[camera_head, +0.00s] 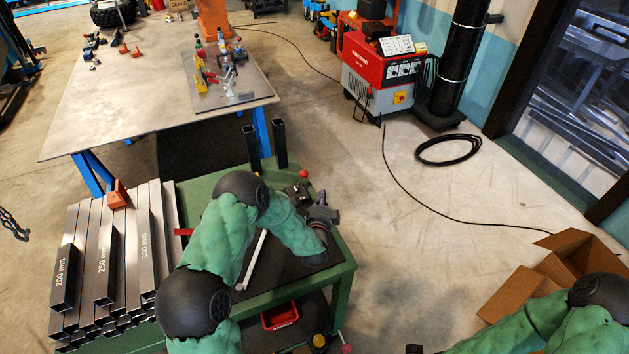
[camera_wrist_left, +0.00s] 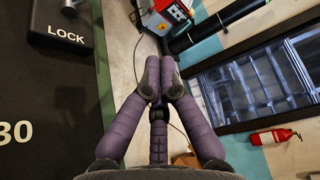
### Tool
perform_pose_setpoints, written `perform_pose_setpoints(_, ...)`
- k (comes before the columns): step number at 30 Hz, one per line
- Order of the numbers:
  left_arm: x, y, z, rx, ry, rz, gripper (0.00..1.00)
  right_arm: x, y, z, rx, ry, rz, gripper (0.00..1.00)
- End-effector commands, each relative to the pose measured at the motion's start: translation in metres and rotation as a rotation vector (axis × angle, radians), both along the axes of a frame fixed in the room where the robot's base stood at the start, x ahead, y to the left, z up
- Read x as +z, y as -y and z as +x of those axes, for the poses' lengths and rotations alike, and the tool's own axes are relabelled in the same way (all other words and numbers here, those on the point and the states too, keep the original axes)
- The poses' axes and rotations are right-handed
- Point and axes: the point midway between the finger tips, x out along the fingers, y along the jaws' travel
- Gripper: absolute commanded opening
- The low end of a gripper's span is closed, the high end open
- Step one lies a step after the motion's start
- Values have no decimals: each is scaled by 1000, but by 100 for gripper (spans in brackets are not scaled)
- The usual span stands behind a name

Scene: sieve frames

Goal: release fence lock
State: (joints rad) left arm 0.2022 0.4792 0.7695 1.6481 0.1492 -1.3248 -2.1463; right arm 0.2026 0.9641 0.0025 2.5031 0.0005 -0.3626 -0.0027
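The fence lock is a dark block with a red-knobbed lever (camera_head: 303,175), at the back right of the green-framed bench. In the left wrist view the dark block (camera_wrist_left: 45,18) carries the white word LOCK and sits at the upper left. My left gripper (camera_head: 323,213) is just in front and to the right of the lock, above the bench's right edge. In the left wrist view its purple fingers (camera_wrist_left: 160,75) meet at the tips with nothing seen between them. They are apart from the LOCK block. My right arm enters at the lower right, its gripper out of frame.
Stacked metal tubes (camera_head: 105,265) lie on the bench's left side. Two upright dark tubes (camera_head: 279,144) stand behind the lock. A pale bar (camera_head: 251,260) lies beside my left arm. A cardboard box (camera_head: 545,280) is at right. Floor right of the bench is mostly clear.

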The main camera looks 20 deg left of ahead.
Motion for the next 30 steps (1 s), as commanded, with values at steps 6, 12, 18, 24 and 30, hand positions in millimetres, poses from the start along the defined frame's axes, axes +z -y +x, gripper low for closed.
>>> perform_pose_setpoints(6,-4,0,0,0,1,0,0,-4,0,0,0,0,0,40)
perform_pose_setpoints(12,-3,0,0,0,1,-1,0,-4,0,0,0,0,0,40)
perform_pose_setpoints(18,-6,-4,12,0,1,-1,0,-7,0,0,0,0,0,40)
perform_pose_setpoints(24,-11,-15,43,1,3,-1,0,-14,0,0,0,0,0,40)
perform_pose_setpoints(30,-15,-25,75,1,2,0,0,-21,0,0,0,0,0,40)
